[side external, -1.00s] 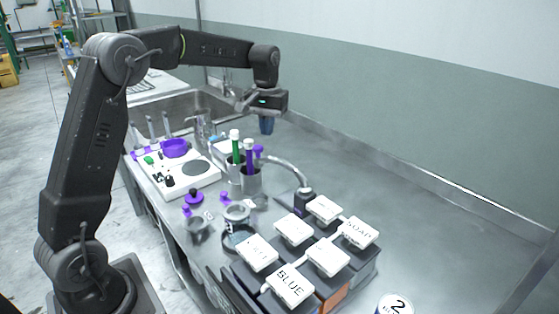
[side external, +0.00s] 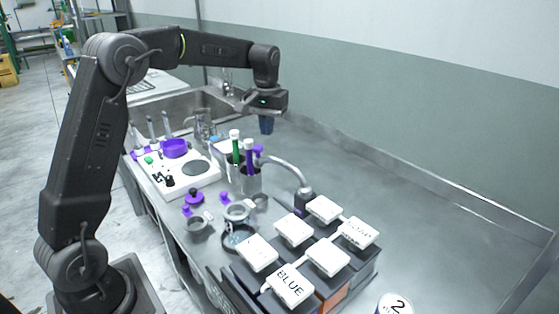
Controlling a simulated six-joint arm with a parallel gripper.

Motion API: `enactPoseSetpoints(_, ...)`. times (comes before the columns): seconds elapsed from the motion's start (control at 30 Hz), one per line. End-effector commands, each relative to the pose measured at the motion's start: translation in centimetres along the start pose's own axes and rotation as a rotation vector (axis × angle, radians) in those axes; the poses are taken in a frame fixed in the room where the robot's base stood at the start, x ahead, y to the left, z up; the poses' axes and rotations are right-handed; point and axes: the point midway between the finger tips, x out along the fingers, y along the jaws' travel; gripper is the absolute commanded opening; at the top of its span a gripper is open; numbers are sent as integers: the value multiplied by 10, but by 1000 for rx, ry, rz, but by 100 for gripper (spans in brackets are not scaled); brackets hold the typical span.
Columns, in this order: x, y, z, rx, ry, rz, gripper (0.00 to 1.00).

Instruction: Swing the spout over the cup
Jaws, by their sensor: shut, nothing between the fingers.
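A curved grey spout (side external: 287,166) rises from a dark base (side external: 303,199) behind the white-lidded boxes. It arches left, and its purple end (side external: 258,151) shows beside the metal cup (side external: 250,184) that holds green-and-purple tubes. I cannot tell whether the end is over that cup or behind it. A small round metal cup (side external: 237,211) stands in front, clear of the spout's end.
Several white-lidded boxes (side external: 293,229) stand at the front right, one marked BLUE. A white hotplate board (side external: 185,174) with a purple dish (side external: 175,148) lies at left. A sink (side external: 184,108) is behind. The steel counter (side external: 420,220) is clear at right.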

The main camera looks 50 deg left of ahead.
Motion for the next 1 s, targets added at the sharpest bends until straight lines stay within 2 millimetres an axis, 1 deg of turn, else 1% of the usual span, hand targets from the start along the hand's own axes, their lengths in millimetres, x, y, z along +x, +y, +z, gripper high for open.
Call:
enactPoseSetpoints(0.57,1,0,0,0,-1,0,0)
enactPoseSetpoints(1.0,22,0,0,0,-1,0,0)
